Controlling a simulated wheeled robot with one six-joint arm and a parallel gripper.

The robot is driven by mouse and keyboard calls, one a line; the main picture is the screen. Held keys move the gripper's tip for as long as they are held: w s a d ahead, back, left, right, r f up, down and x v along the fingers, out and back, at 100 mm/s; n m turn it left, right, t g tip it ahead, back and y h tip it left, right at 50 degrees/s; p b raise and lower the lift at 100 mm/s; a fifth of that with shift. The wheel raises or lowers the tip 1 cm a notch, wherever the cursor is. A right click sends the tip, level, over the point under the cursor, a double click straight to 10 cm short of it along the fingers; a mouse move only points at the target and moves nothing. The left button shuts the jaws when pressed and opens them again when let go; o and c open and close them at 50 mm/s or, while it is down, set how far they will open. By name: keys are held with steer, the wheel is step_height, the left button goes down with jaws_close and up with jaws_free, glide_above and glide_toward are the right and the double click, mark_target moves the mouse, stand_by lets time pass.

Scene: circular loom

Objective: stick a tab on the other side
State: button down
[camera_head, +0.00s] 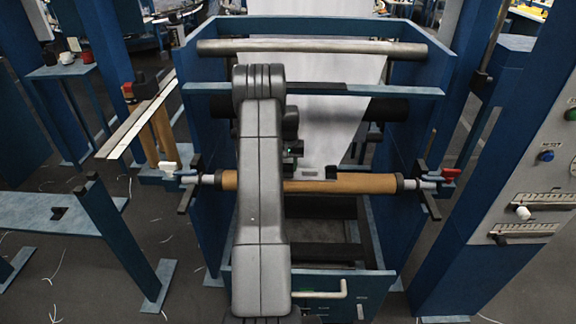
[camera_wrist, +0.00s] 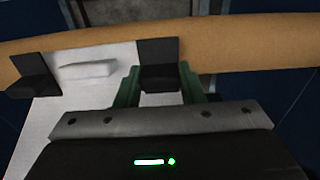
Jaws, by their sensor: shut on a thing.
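A brown tube (camera_head: 355,184) lies across the loom frame and crosses the top of the wrist view (camera_wrist: 235,42). A white sheet (camera_head: 335,115) hangs behind it; its edge (camera_wrist: 85,105) lies at the tube in the wrist view. One dark tab (camera_wrist: 35,78) sits at the left of that edge, against the tube; it also shows in the head view (camera_head: 331,172). My gripper (camera_wrist: 160,88) has its green fingers shut on a second dark tab (camera_wrist: 158,68), at the sheet's right side and overlapping the tube. Whether this tab is stuck cannot be told.
A small pale block (camera_wrist: 87,68) lies between the tabs. Blue side walls and a grey upper bar (camera_head: 350,47) surround the tube. A red-handled clamp (camera_head: 449,174) is at the tube's right end, a white-handled one (camera_head: 168,167) at its left. A control panel (camera_head: 540,170) stands at right.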

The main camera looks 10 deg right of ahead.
steer(key=shift+f, duration=0.1)
steer(key=c, duration=0.9)
jaws_free()
steer(key=shift+o, duration=0.2)
step_height(320, 180, up, 14)
steer(key=shift+s+f, duration=0.15)
steer(key=shift+s, duration=0.3)
